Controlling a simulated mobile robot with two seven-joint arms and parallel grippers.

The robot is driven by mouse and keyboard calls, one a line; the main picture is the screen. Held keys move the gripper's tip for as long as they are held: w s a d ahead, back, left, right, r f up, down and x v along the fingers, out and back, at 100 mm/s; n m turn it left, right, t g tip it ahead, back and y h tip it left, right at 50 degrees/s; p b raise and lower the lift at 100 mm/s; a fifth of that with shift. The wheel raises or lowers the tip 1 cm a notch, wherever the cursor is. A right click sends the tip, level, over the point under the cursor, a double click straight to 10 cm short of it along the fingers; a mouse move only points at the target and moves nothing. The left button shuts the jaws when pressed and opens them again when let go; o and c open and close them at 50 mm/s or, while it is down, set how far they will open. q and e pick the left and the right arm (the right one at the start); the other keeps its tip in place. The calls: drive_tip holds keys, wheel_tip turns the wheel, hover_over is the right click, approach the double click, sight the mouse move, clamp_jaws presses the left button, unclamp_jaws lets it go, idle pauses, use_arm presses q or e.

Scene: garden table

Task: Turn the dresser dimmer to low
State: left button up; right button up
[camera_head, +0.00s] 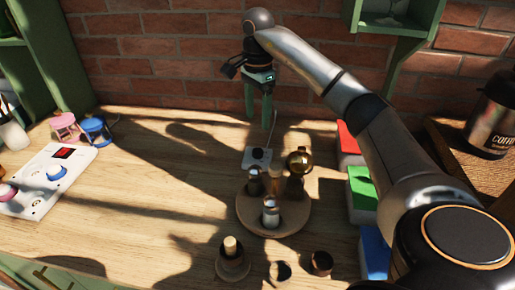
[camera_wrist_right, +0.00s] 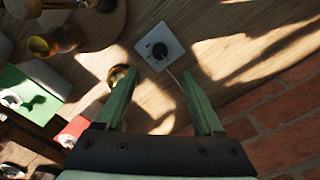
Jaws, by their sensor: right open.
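The dimmer is a small white square plate with a round black knob (camera_head: 257,154) on the wooden table, just behind a round board. In the right wrist view the dimmer (camera_wrist_right: 159,48) lies beyond the fingertips, roughly centred between them, with its black knob facing the camera. A thin cord runs from it toward the wall. My right gripper (camera_head: 258,108) has green fingers pointing down, open and empty, above the table behind the dimmer near the brick wall. The open fingers also show in the right wrist view (camera_wrist_right: 157,80), apart from the knob. My left gripper is out of view.
The round wooden board (camera_head: 297,224) holds several shakers and bottles close in front of the dimmer. Red (camera_head: 347,142), green (camera_head: 362,188) and blue (camera_head: 374,252) boxes stand at right. A white control panel (camera_head: 38,197) lies at left. The table left of the dimmer is clear.

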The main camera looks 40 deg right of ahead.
sight(258, 150)
wheel_tip(258, 150, down, 11)
drive_tip(key=shift+r+b, duration=0.1)
drive_tip(key=shift+b, duration=0.25)
drive_tip(key=shift+c, duration=0.3)
clamp_jaws()
